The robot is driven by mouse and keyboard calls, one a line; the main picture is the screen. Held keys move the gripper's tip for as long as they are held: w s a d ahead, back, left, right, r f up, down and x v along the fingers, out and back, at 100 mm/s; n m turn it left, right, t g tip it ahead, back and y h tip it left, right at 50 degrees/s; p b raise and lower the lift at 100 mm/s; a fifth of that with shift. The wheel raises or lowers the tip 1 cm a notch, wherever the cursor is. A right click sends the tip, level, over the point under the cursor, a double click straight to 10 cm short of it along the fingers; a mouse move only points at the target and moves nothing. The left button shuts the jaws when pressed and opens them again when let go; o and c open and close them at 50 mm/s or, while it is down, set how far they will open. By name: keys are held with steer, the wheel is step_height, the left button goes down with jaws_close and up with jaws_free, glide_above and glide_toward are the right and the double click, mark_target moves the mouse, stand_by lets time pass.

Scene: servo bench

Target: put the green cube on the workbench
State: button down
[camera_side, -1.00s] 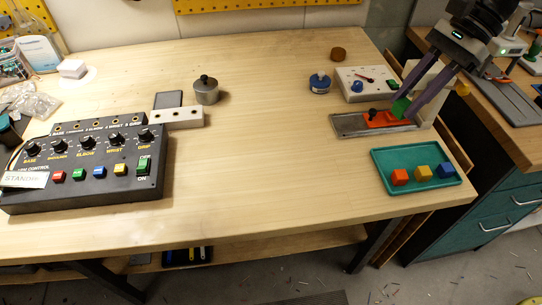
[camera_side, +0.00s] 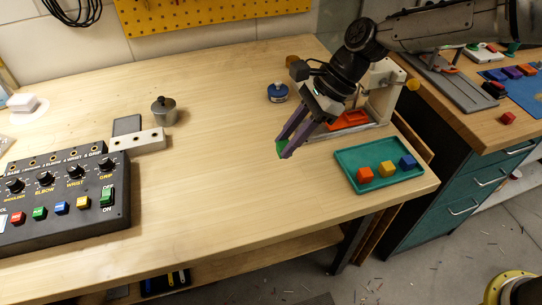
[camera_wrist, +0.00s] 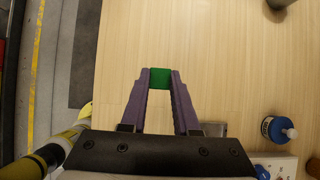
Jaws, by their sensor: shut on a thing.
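My gripper (camera_side: 284,151) has purple fingers and is shut on the green cube (camera_side: 280,149). In the wrist view the green cube (camera_wrist: 161,78) sits between the two fingertips of my gripper (camera_wrist: 160,80). Below and around it is the bare wooden top of the workbench (camera_side: 215,190), which also fills much of the wrist view (camera_wrist: 220,60). In the side view the cube is over the middle-right of the bench, left of the teal tray. I cannot tell whether the cube touches the wood.
A teal tray (camera_side: 350,157) holds an orange, a yellow and a blue cube. A red-orange piece (camera_side: 349,120) lies on a metal plate behind it. A blue bottle (camera_side: 277,93) and a grey pot (camera_side: 164,110) stand farther back. A black control box (camera_side: 60,199) is at left. The front middle is clear.

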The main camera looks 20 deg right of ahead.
steer(key=w+f, duration=0.1)
steer(key=a+f, duration=0.1)
steer(key=w+a+f, duration=0.1)
steer(key=f, duration=0.1)
steer(key=shift+w, duration=0.3)
steer(key=shift+w+a+f, duration=0.1)
steer(key=shift+w+f, duration=0.05)
steer(key=shift+f, duration=1.6)
steer(key=shift+f, duration=0.15)
steer(key=c, duration=0.7)
jaws_free()
steer(key=shift+o, duration=0.2)
steer(key=v, duration=1.2)
steer(key=shift+r, duration=0.2)
